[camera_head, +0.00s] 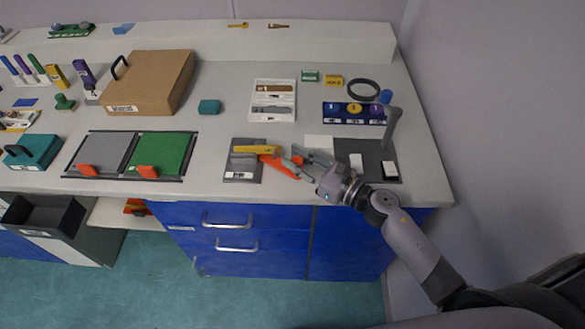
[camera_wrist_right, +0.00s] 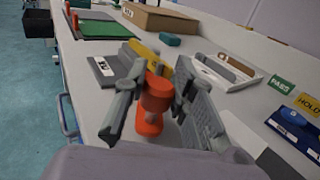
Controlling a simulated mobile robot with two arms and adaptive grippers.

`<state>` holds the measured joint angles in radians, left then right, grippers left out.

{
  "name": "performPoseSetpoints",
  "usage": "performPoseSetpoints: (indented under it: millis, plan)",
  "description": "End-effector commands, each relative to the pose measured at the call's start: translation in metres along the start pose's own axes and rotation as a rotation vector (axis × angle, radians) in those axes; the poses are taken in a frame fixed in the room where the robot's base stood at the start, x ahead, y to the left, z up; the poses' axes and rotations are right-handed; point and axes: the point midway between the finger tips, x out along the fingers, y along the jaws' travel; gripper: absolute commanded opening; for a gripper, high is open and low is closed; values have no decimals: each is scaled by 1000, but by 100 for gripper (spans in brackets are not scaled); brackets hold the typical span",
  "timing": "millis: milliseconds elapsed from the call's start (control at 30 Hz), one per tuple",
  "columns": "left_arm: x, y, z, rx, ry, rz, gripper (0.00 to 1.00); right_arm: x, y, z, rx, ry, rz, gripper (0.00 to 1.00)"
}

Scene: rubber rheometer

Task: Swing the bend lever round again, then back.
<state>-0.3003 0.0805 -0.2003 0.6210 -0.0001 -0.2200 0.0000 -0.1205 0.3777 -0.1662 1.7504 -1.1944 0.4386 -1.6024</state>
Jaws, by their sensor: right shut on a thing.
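The bend lever (camera_head: 280,163) is orange and sits at the right side of a grey base plate (camera_head: 243,174) near the bench's front edge. A yellow bar (camera_head: 250,149) lies over the plate's upper part and reaches toward the lever. My right gripper (camera_head: 297,163) comes in from the right and is shut on the lever. In the right wrist view, the lever's upright orange knob (camera_wrist_right: 156,94) stands between the two fingers, and the yellow bar (camera_wrist_right: 145,54) is behind it. The fingers hide part of the lever. My left gripper is not in view.
A dark grey mat (camera_head: 377,172) with white blocks lies right of the gripper. A blue rack (camera_head: 336,116) stands behind it, and a white tray (camera_head: 257,114) with samples stands behind the plate. Grey and green panels (camera_head: 166,153) lie to the left. Some bench between is bare.

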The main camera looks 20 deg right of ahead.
Motion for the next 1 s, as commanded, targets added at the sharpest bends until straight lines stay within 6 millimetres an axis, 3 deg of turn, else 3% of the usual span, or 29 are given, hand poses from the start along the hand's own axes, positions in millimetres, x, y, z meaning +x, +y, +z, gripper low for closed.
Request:
performPoseSetpoints:
  millis: [33,300,767,800,1000]
  plan:
    - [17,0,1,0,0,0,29,1,-7,-7,-7,-1,38,0]
    - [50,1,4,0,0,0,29,4,-22,-5,-1,-1,178,0]
    - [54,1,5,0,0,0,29,3,-26,0,4,3,213,0]
    - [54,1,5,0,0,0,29,3,-26,0,3,2,213,26]
    - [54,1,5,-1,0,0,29,3,-26,0,3,2,212,39]
